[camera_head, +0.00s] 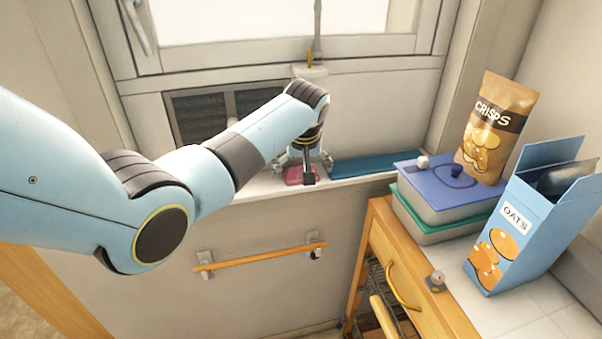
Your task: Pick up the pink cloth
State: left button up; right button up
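The pink cloth (293,176) is a small folded piece lying on the white window sill, below the dark vent. My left gripper (305,169) points down right over it. Its silver and dark finger parts look spread to either side, so it seems open. A dark finger part covers some of the cloth's right side. I cannot tell whether the fingers touch the cloth. My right gripper is not in view.
A flat blue item (375,164) lies on the sill to the right. A wooden rail (262,257) is on the wall below. On the right counter are stacked containers (445,190), a crisps bag (494,128) and an oats box (520,225).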

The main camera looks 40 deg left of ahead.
pick_arm(q)
jog(key=c, duration=1.2)
jog(key=shift+r, duration=0.4)
jog(key=v, duration=0.3)
jog(key=shift+w+r, duration=0.25)
jog(key=shift+r, duration=0.25)
jog(key=s+d+r, duration=0.4)
jog(key=d, duration=0.1)
jog(key=s+d+r, duration=0.2)
jog(key=d, duration=0.1)
jog(key=shift+c, duration=0.2)
jog(key=shift+s+d+r, duration=0.25)
jog(key=shift+s, duration=0.05)
jog(key=shift+c, duration=0.7)
